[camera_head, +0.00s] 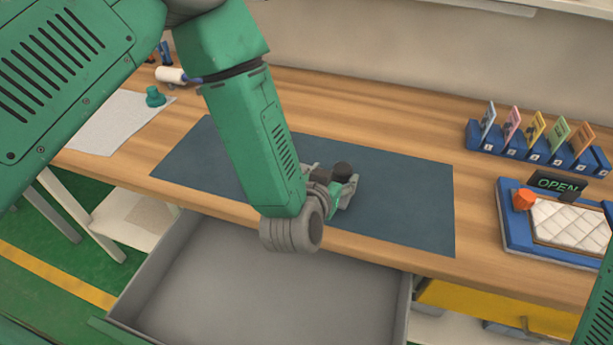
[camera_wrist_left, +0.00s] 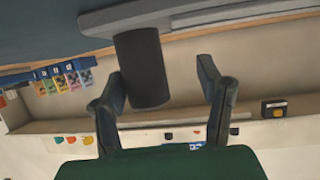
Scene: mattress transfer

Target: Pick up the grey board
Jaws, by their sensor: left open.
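The grey board (camera_wrist_left: 185,14) shows in the left wrist view as a flat grey bar at the top, with a dark cylindrical handle (camera_wrist_left: 143,68) on it. In the head view the dark handle (camera_head: 342,171) stands over the blue-grey mat, and most of the board is hidden behind my left arm. My left gripper (camera_head: 342,195) is open beside the handle. In the left wrist view the fingers (camera_wrist_left: 166,92) are spread, with the handle showing between them; no finger visibly closes on it. My right gripper is out of view.
The blue-grey mat (camera_head: 410,205) covers the middle of the wooden bench (camera_head: 400,110). A grey open drawer (camera_head: 260,290) sticks out below the front edge. At the right are a blue card rack (camera_head: 510,150) and a blue tray (camera_head: 512,225) with a white quilted pad (camera_head: 568,228).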

